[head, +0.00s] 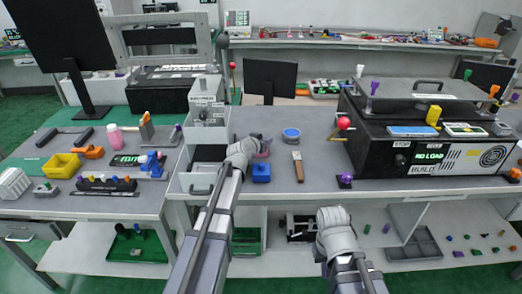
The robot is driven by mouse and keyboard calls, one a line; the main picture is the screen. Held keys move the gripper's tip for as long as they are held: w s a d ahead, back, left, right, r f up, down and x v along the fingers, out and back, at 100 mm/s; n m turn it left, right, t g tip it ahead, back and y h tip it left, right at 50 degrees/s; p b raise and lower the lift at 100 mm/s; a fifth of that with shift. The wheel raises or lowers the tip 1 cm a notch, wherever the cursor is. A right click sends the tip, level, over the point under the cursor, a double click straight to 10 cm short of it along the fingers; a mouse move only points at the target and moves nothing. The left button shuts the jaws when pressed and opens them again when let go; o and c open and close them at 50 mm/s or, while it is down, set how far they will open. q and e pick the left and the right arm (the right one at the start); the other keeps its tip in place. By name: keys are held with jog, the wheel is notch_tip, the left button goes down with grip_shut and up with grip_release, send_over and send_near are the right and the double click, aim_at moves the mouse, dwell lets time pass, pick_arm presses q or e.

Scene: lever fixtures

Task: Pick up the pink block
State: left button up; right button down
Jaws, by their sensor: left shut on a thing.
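My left arm reaches up over the middle bench, and my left gripper (260,142) is at its far end, shut on a small pink block (264,153). The gripper and wrist cover most of the block, and I cannot tell whether it touches the bench top. My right arm is low at the front of the bench. Its wrist hides the fingers of my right gripper (332,214), so their opening does not show.
A blue block (261,173) sits just in front of the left gripper. A blue-topped round container (291,135) and a brown-handled brush (298,167) lie to its right. A black machine (384,158) with a red-knobbed lever (342,123) stands at right. The bench front between is clear.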

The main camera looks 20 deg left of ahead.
pick_arm(q)
grip_shut()
jog(key=shift+s, duration=0.1)
dwell(0.7)
